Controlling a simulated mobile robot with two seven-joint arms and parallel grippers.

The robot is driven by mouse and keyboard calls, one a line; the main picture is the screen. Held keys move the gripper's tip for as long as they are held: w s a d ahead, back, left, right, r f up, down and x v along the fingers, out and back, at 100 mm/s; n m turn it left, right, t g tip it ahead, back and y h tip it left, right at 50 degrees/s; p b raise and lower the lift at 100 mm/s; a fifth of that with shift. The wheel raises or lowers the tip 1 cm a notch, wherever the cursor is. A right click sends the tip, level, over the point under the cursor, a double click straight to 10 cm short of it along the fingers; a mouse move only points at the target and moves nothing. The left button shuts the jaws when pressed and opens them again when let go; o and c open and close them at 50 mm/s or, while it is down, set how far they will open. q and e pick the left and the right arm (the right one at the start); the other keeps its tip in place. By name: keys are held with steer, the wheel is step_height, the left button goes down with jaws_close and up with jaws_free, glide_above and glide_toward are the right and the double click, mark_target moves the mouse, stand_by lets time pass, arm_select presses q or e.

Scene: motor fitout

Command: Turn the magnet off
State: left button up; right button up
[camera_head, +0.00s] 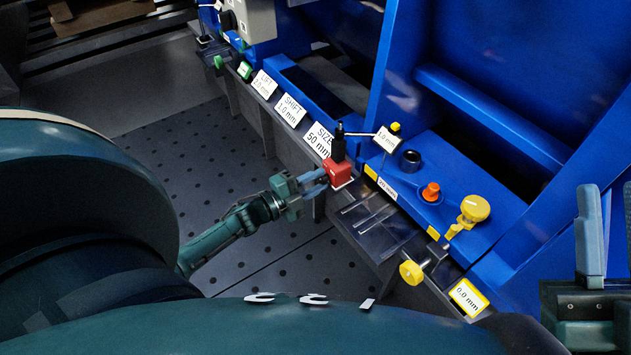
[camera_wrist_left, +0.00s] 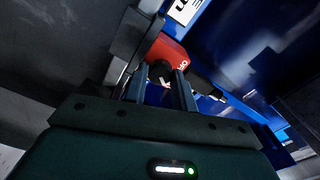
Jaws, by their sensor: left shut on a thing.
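The red magnet block (camera_head: 338,172) sits on the dark rail of the blue machine, with a black post (camera_head: 339,145) standing on top. In the left wrist view the red block (camera_wrist_left: 166,50) shows white lettering, and its dark round knob (camera_wrist_left: 160,70) has a small white pointer. My left gripper (camera_head: 314,182) reaches in from the left at the block's side. In the wrist view its two fingers (camera_wrist_left: 161,88) are shut on the knob, one on each side. My right gripper (camera_head: 609,235) is at the right edge, its fingers apart and empty, well away from the magnet.
White label cards (camera_head: 291,110) line the rail beyond the block. A thin arm with a tag (camera_head: 386,138) extends right from the post. An orange knob (camera_head: 430,191), yellow knobs (camera_head: 474,208) and a yellow-framed card (camera_head: 468,297) lie to the right. Dark perforated floor lies left.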

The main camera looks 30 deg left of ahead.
stand_by(0.3)
arm_select(q)
steer(key=o, duration=1)
arm_select(e)
steer(key=shift+f, duration=0.25)
steer(key=shift+w, duration=0.1)
arm_select(q)
steer(key=shift+s, duration=0.15)
steer(key=p+v, duration=0.3)
steer(key=v, duration=1)
steer(key=shift+p, duration=0.4)
arm_select(e)
steer(key=f+m+h, duration=0.3)
steer(key=f+m+g+h, duration=0.1)
steer(key=shift+s+a+f+m+h, duration=0.2)
steer(key=shift+a+f+m+h, duration=0.05)
steer(key=shift+f+m+h, duration=0.05)
arm_select(q)
steer(key=shift+r, duration=0.1)
arm_select(e)
steer(key=shift+r, duration=0.1)
